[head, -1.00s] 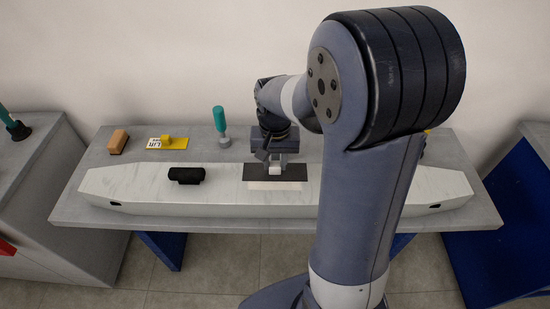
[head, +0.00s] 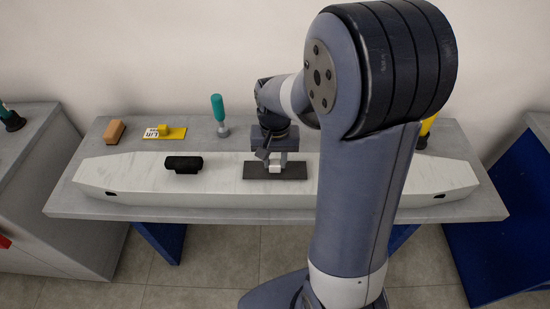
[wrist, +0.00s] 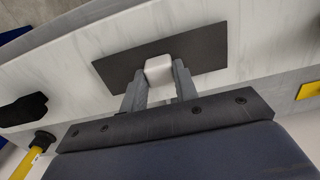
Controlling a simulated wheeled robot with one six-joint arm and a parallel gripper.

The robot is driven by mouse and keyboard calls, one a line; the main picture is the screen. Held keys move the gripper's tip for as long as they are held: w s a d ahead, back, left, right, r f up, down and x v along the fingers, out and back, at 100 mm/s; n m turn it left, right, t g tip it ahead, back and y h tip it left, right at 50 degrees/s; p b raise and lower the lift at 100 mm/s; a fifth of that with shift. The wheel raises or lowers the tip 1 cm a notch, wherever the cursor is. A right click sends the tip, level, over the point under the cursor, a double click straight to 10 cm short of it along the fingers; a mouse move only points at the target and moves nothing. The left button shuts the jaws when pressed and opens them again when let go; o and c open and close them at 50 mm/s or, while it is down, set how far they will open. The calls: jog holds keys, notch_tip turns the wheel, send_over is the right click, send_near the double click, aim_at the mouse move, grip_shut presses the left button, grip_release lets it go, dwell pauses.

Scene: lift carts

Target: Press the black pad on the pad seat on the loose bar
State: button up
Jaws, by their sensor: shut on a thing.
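The loose bar (head: 225,185) is long, pale grey, with tapered ends, and lies along the table; it also shows in the wrist view (wrist: 55,80). The black pad (head: 290,172) is a thin dark rectangle with a small white block on its top. My gripper (head: 275,165) is shut on that white block, and the wrist view shows one finger on each side of it (wrist: 159,74). The pad (wrist: 205,48) lies flat over the middle of the bar, on it or very close; I cannot tell if it touches. The pad seat is hidden beneath the pad.
A black handle-like piece (head: 183,163) sits on the bar to the left. Behind it on the table (head: 75,205) are a brown block (head: 114,131), a yellow-and-white sign (head: 164,133) and a teal-handled tool (head: 218,112). A yellow item (head: 427,128) is behind my arm.

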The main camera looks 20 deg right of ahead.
jog(key=shift+f, duration=0.1)
dwell(0.3)
jog(key=o, duration=1)
jog(key=shift+o, duration=0.2)
notch_tip(320, 180, up, 11)
jog(key=shift+f, duration=0.2)
notch_tip(320, 180, down, 10)
jog(key=shift+r+p, duration=0.1)
jog(key=shift+p, duration=0.25)
jog(key=shift+r, duration=0.3)
jog(key=shift+f, duration=0.1)
